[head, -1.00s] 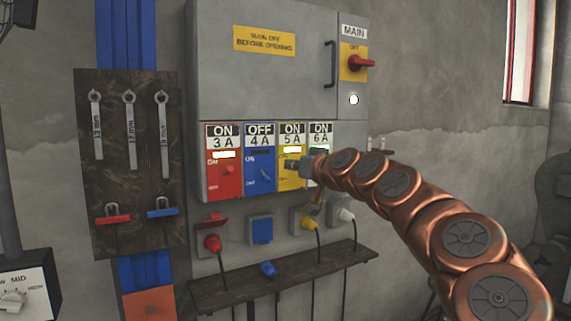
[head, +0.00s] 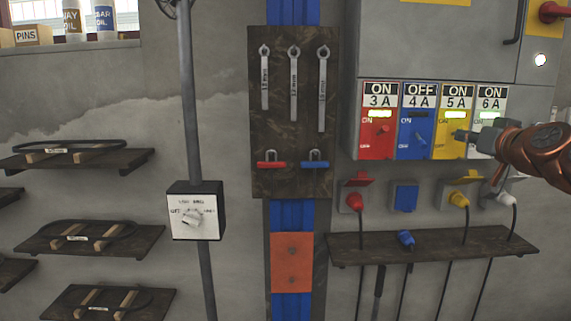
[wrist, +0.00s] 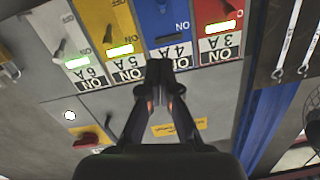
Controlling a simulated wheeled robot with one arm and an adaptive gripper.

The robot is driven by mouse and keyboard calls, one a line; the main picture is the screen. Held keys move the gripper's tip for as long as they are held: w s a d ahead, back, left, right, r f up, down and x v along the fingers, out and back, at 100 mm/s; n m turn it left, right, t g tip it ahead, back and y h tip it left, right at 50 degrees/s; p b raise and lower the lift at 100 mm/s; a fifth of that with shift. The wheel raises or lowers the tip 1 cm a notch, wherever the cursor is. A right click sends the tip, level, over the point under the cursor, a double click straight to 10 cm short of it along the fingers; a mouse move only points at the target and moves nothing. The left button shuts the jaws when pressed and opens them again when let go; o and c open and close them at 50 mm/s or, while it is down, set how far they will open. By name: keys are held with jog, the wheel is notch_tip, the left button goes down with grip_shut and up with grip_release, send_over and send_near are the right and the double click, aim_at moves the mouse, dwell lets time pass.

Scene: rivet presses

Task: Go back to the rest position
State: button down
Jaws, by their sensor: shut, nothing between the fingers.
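My gripper (head: 467,135) is at the right of the head view, in front of the yellow 5 A panel (head: 449,147). It also shows in the wrist view (wrist: 157,72), where its fingers are together and empty, over the cabinet front. In the head view the red 3 A (head: 372,148), yellow 5 A and 6 A (head: 484,102) panels read ON with lit green lamps. The blue 4 A panel (head: 408,148) reads OFF with a dark lamp. My gripper and arm hide part of the 6 A panel.
A dark board (head: 290,150) with wrenches and red and blue handles hangs left of the cabinet (head: 425,45). A shelf (head: 340,253) with hanging cables runs below the sockets. A dial box (head: 195,222) on a pole and wall shelves (head: 130,160) are further left.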

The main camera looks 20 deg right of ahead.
jog(key=w+a+f+n+g+y, duration=0.25)
jog(key=a+f, duration=0.25)
jog(key=a, duration=0.7)
jog(key=w+a+f+n+g+y, duration=0.25)
jog(key=a+f, duration=0.25)
jog(key=a, duration=0.6)
jog(key=s+a+f+n+g+y, duration=0.15)
jog(key=s+a+f+g, duration=0.5)
jog(key=a+f, duration=0.7)
jog(key=s+a+f+m+g+h, duration=0.1)
jog(key=s+f+g, duration=0.2)
jog(key=s+f, duration=0.45)
jog(key=s+a+f+g+h, duration=0.15)
jog(key=s+f, duration=0.25)
jog(key=s, duration=0.6)
jog(key=s+f+m+g, duration=0.1)
jog(key=s+f+g, duration=0.2)
jog(key=s+f, duration=0.35)
notch_tip(320, 180, up, 20)
jog(key=s+p, duration=0.2)
jog(key=p, duration=1.5)
